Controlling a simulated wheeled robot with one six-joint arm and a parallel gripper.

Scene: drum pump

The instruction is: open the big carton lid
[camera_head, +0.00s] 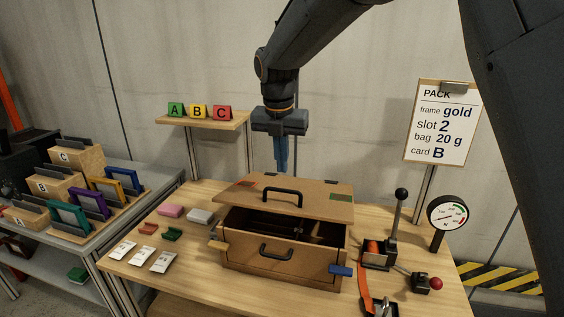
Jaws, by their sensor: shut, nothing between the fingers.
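The big carton is a brown box (250,262) on the wooden table. Its front has a black handle and its inside looks dark. The lid (320,204) is a brown panel with a black handle (283,196) and small red and green patches. It stands raised and tilted at the back, with the dark opening showing below it. My gripper (281,168) points down with its fingers shut and empty. In the picture its tips are just above the lid's far edge; whether they touch it I cannot tell.
A blue tab (341,270) sits at the carton's right front corner. Right are a black lever device (381,250), a gauge (447,214) and an orange strap (364,290). Left are small blocks and white packets (161,261). Behind, a shelf (203,122) holds cards A, B, C.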

